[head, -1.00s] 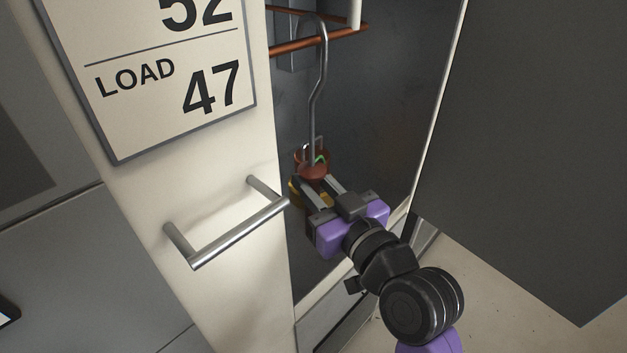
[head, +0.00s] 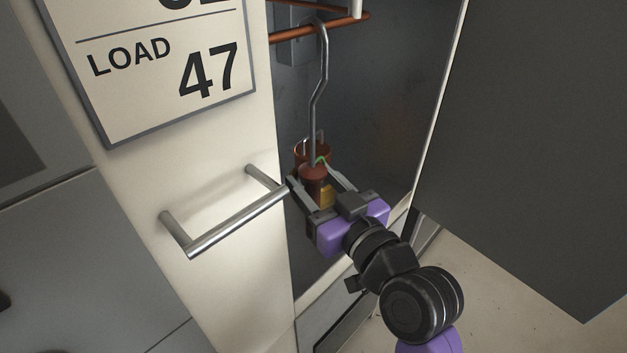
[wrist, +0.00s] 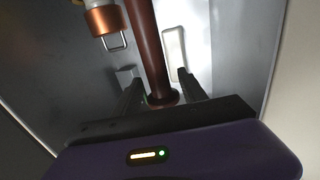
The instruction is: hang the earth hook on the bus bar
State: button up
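The earth hook (head: 321,75) is a grey metal rod with a bent top and a red-brown handle (head: 313,180). Its crook meets the front copper bus bar (head: 345,21) inside the open cabinet and appears to hang over it; the tip behind the bar is unclear. The rod hangs nearly upright. My gripper (head: 312,176) is open, its fingers spread either side of the handle's lower part. In the wrist view the handle (wrist: 146,45) stands between the two fingers (wrist: 160,92), with its flanged end low between them. A green lead (head: 322,160) shows near the handle top.
A copper-coloured cylinder with a metal loop (wrist: 102,22) is beside the handle. The white cabinet post with a bar handle (head: 235,222) stands close left of my gripper. A dark panel (head: 540,130) is at right. Pale floor (head: 500,290) is clear at lower right.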

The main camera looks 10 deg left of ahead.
jog(key=shift+s+d+f, duration=0.1)
jog(key=b+v, duration=0.2)
jog(key=v, duration=0.5)
jog(key=shift+s+d+f, duration=0.15)
jog(key=shift+s+f, duration=0.05)
jog(key=shift+f, duration=0.25)
jog(key=shift+d, duration=0.1)
jog(key=s+d+b, duration=0.2)
jog(key=s+d, duration=0.4)
jog(key=d, duration=0.2)
jog(key=shift+s+d, duration=0.25)
jog(key=shift+s, duration=0.15)
dwell(0.6)
dwell(0.4)
